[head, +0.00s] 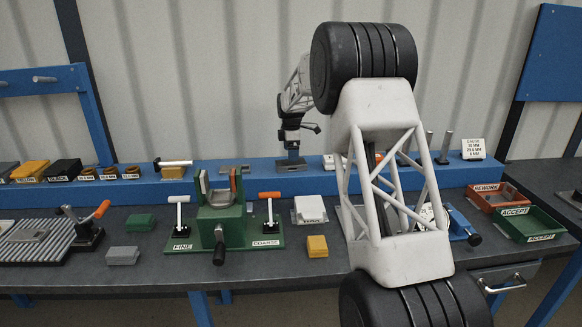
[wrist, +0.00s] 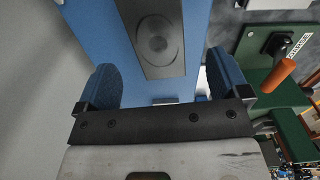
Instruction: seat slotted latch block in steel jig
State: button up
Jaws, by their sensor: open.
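My gripper (head: 291,148) is small in the head view, low over the blue rear ledge, above a grey steel plate (head: 290,165). In the wrist view its two blue fingers are spread apart, with nothing clearly held between them (wrist: 162,85). Beyond them is a grey steel plate with a round dark disc (wrist: 155,38) on the blue ledge. I cannot tell whether this plate is the steel jig. No slot shows clearly on any block. Loose blocks on the bench are grey (head: 123,256), green (head: 139,223) and yellow (head: 317,246).
A green fixture (head: 221,222) with levers stands front left of my gripper, its orange handle (wrist: 280,76) near in the wrist view. A ribbed plate (head: 38,243) is far left. Red (head: 492,197) and green (head: 527,224) trays are right. My arm hides part of the bench.

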aim_at(291, 166)
jog(key=shift+f, duration=0.1)
jog(key=shift+w+f, duration=0.1)
jog(key=shift+f, duration=2.4)
grip_shut()
jog(key=shift+r, duration=0.15)
